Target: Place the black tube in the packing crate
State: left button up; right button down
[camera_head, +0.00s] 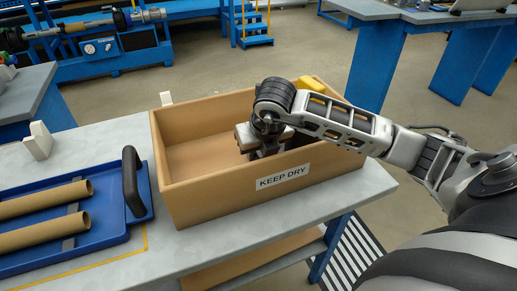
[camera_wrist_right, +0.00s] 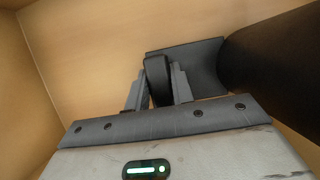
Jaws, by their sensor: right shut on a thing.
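The tan packing crate (camera_head: 215,207), labelled KEEP DRY, stands open on the grey table. My right gripper (camera_head: 265,152) is down inside it, right of its middle. In the right wrist view the gripper (camera_wrist_right: 158,88) is shut on a narrow dark piece with a rounded top. A large black tube (camera_wrist_right: 275,68) lies beside the fingers at the right, against a grey plate. How the dark piece joins the tube is hidden. The tan crate inside (camera_wrist_right: 85,55) lies behind. In the head view my right arm and the crate wall mostly hide the tube. My left gripper is out of view.
A blue tray (camera_head: 112,232) with a black handle (camera_head: 133,181) holds two brown tubes (camera_head: 45,201) left of the crate. A yellow object (camera_head: 311,84) shows at the crate's far right. A white block (camera_head: 39,140) stands at the left. The crate's left half looks empty.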

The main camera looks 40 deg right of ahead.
jog(key=c, duration=1.6)
grip_release()
jog(key=shift+f, duration=0.15)
jog(key=o, duration=0.4)
jog(key=shift+r, duration=0.3)
jog(key=p+v, duration=0.1)
jog(key=v, duration=1)
jog(key=shift+s+r, duration=0.2)
jog(key=shift+r, duration=0.2)
